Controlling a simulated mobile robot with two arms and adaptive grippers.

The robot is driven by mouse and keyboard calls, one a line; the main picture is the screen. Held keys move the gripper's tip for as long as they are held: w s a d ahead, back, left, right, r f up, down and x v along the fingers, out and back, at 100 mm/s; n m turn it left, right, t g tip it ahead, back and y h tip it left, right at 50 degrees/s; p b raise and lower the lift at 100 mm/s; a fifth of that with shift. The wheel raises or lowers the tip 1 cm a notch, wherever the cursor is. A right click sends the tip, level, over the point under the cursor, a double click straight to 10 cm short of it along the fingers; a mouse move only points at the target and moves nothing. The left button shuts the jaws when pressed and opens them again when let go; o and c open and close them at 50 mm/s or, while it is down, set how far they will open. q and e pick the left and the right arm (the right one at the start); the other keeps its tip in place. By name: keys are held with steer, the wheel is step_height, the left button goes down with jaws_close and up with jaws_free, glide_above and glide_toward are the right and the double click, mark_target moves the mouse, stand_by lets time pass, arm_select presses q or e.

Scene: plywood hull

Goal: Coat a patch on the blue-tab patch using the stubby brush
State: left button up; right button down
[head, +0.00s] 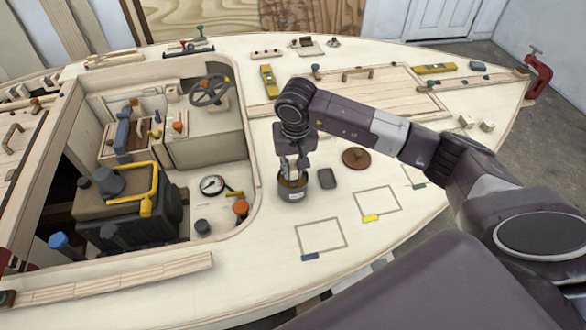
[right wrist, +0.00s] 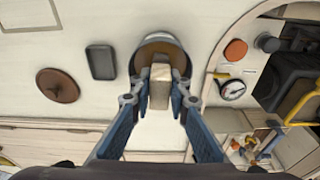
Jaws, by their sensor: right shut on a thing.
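The blue-tab patch (head: 321,236) is a thin outlined square on the pale deck, with a blue tab (head: 310,256) on its front edge. Its inside looks the same pale wood as the deck. My right gripper (head: 291,170) is above a small grey can (head: 292,194) behind the patch. In the right wrist view its blue-grey fingers (right wrist: 158,100) are shut on the pale, blocky handle of the stubby brush (right wrist: 160,85). The brush's lower end is down at the can's mouth (right wrist: 160,42), and its bristles are hidden. My left gripper is not in view.
A yellow-tab patch (head: 378,202) and a green tab (head: 419,185) lie to the right. A dark rectangular pad (head: 327,179) and a brown round lid (head: 356,158) are beside the can. The cockpit opening with a dark engine (head: 130,225) is left; the deck's curved edge is in front.

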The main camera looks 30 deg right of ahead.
mark_target(293, 163)
steer(key=shift+r+p, duration=1.35)
steer(key=shift+r, duration=2.1)
steer(key=shift+r, duration=0.1)
